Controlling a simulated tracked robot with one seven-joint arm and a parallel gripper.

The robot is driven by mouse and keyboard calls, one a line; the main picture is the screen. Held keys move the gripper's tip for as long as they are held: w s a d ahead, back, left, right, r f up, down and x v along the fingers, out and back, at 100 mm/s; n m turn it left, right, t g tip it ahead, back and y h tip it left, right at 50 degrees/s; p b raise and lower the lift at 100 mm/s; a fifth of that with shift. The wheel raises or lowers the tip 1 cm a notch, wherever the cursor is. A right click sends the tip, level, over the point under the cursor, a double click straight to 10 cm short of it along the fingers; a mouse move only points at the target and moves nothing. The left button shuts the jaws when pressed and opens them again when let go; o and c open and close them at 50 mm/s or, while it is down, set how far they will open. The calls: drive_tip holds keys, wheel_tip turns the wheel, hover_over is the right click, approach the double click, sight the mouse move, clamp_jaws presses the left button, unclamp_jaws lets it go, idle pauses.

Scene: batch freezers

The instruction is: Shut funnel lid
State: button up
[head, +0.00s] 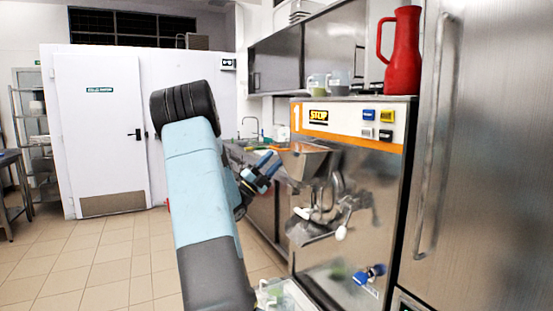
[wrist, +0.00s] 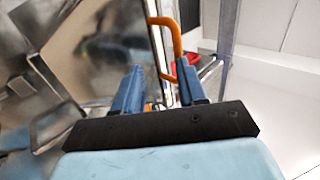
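The steel funnel (head: 305,160) sticks out from the front of the batch freezer, below its orange-edged panel. An orange handle (head: 272,149) shows at the funnel's left upper side. In the wrist view the orange handle (wrist: 166,32) is a bent bar at the edge of a shiny, see-through-looking panel, which may be the lid; its exact angle is unclear. My gripper (head: 271,165) is just left of the funnel, below the handle. In the wrist view its blue fingers (wrist: 158,80) are apart with nothing clearly held. The handle lies beyond the fingertips, partly behind the right finger; contact cannot be told.
The freezer front (head: 345,262) carries a dispensing spout (head: 318,228) with a white-knobbed lever below the funnel. A red jug (head: 402,52) and clear cups (head: 338,82) stand on top. A tall steel door (head: 480,150) is at right. The tiled floor (head: 110,255) at left is clear.

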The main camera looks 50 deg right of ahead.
drive_tip(key=v, duration=1.2)
drive_tip(key=shift+w+d+r, duration=0.1)
